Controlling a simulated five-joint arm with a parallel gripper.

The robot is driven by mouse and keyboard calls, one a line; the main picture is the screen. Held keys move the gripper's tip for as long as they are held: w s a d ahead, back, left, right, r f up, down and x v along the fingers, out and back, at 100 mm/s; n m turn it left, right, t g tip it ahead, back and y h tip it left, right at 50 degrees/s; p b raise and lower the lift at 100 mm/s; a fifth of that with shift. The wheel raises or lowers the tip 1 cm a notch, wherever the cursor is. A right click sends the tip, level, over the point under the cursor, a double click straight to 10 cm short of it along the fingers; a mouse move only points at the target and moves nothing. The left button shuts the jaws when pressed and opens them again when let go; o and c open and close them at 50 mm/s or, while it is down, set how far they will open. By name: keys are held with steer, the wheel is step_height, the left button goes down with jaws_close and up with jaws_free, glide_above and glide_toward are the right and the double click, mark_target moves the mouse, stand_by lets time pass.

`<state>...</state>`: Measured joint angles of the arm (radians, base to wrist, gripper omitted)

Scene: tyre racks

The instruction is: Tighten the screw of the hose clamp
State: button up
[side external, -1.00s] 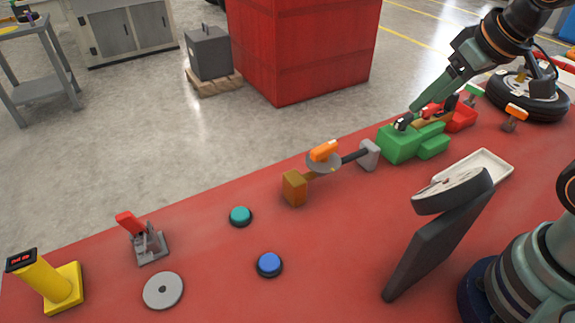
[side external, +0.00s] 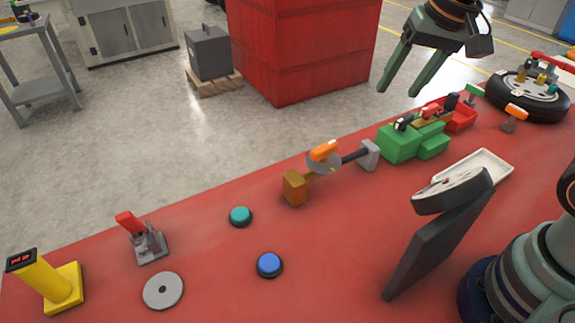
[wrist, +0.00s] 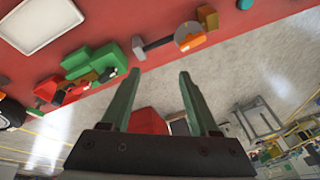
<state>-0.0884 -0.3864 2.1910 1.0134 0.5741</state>
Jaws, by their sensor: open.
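The hose clamp (side external: 322,166) is a grey disc-like band around a hose between a brown block (side external: 294,188) and a grey block (side external: 369,154). Its screw has an orange handle (side external: 324,151) on top. The clamp also shows at the top of the wrist view (wrist: 183,36), with the orange handle (wrist: 194,41) beside it. My gripper (side external: 397,92) is open and empty, raised above and behind the green fixture, to the right of the clamp. In the wrist view its two fingers (wrist: 159,74) are apart with nothing between them. How tight the band is cannot be told.
A green fixture (side external: 397,146) and a red bin (side external: 463,117) stand right of the clamp. A white tray (side external: 489,166) and a tilted dark stand (side external: 436,247) are nearer. A teal button (side external: 240,215) and blue button (side external: 269,263) lie left. A tyre (side external: 527,98) is far right.

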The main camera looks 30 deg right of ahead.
steer(key=w+a+f+m+g, duration=0.2)
steer(key=w+a+m, duration=0.2)
steer(key=w+m, duration=0.1)
steer(key=m+g, duration=0.2)
steer(key=m, duration=0.4)
glide_toward(325, 147)
step_height(325, 147, down, 10)
steer(key=shift+s+a+f, duration=0.1)
steer(key=shift+a, duration=0.05)
jaws_close()
